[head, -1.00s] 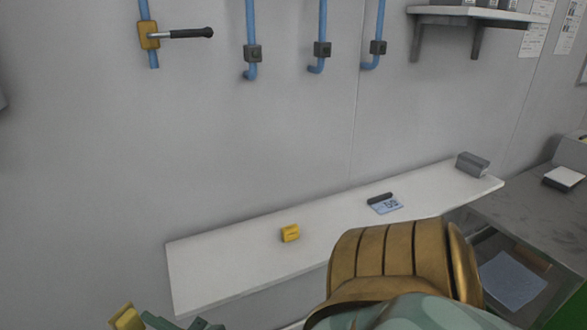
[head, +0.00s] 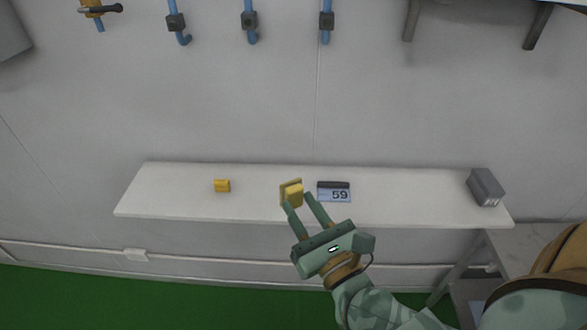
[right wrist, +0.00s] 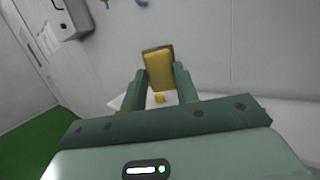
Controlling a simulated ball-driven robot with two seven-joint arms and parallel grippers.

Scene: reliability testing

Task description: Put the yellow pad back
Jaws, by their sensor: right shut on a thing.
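The yellow pad (head: 292,191) is a flat yellow block with a darker brownish back. My right gripper (head: 298,202) is shut on it, with a finger at each side. In the head view the pad shows over the middle of the white shelf; I cannot tell whether it touches it. The right wrist view shows the pad (right wrist: 159,68) standing up between the fingertips (right wrist: 158,84). A smaller yellow block (head: 222,186) sits on the shelf to the left, and shows beneath the pad in the right wrist view (right wrist: 159,98). My left gripper is out of view.
The white shelf (head: 420,190) runs along a grey wall. A blue card marked 59 with a black bar (head: 334,191) lies just right of the pad. A grey box (head: 486,187) is at the right end. The shelf is bare between card and box.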

